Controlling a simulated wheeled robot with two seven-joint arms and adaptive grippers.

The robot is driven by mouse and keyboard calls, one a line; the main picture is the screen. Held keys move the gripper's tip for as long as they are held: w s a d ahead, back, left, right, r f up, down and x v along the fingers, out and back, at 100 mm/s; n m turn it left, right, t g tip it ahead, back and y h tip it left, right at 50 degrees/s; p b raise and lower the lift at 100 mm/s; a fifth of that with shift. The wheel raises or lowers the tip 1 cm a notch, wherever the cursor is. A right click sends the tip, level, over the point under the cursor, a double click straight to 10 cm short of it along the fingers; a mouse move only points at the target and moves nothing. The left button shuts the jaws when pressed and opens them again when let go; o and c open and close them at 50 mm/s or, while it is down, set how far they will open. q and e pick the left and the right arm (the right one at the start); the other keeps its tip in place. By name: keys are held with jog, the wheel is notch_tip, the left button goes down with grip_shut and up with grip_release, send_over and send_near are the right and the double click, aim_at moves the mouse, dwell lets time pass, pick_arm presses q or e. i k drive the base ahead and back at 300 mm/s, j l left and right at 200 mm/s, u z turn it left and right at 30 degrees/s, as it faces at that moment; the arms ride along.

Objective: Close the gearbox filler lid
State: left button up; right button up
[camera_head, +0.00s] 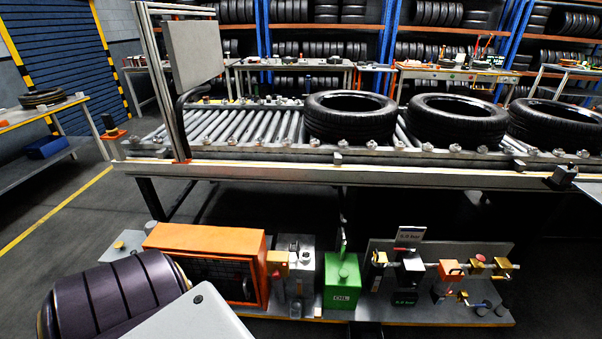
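Neither of my grippers shows in the view.
An orange housing (205,239) with a dark grille stands left of the grey unit. A valve panel (470,255) with gauges is at right. The roller conveyor (235,127) carrying black tyres (350,118) runs above. Grey floor (60,185) is open at left.

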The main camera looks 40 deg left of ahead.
aim_at(297, 250)
jog(key=k+j, duration=0.15)
jog(key=j, duration=0.2)
jog(key=k+j+u, duration=0.1)
jog(key=j, duration=0.2)
jog(key=k+j, duration=0.2)
jog(key=j, duration=0.15)
jog(key=k+j+u, duration=0.1)
jog(key=j, duration=0.25)
jog(key=k+j, duration=0.2)
jog(key=j, duration=0.15)
jog(key=k+j+u, duration=0.1)
jog(key=j, duration=0.25)
jog(key=k+j, duration=0.15)
jog(key=j, duration=0.2)
